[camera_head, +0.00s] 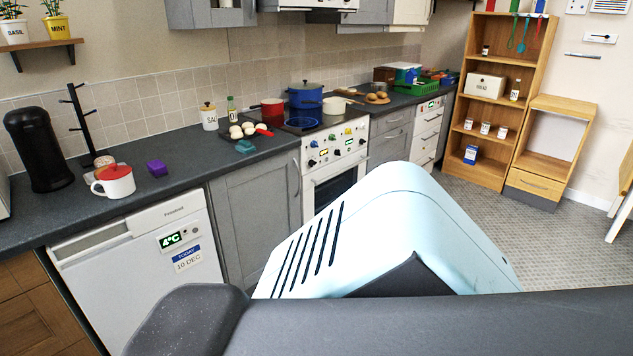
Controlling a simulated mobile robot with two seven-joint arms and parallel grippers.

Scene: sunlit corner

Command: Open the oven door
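The oven (336,143) is white, with a control panel of knobs and small displays, and stands between grey cupboards. Its door (331,188) has a white frame and a dark glass window. The door looks closed. The lower part of the door is hidden behind parts of my own body in the foreground. Neither of my grippers can be made out in the head view, so where they are relative to the door does not show.
A blue pot (305,96) and a red pan (272,106) stand on the hob. A white fridge (142,268) with a "4°C" display is under the left counter. A wooden shelf unit (465,150) stands at the back right. Tiled floor (560,235) is clear on the right.

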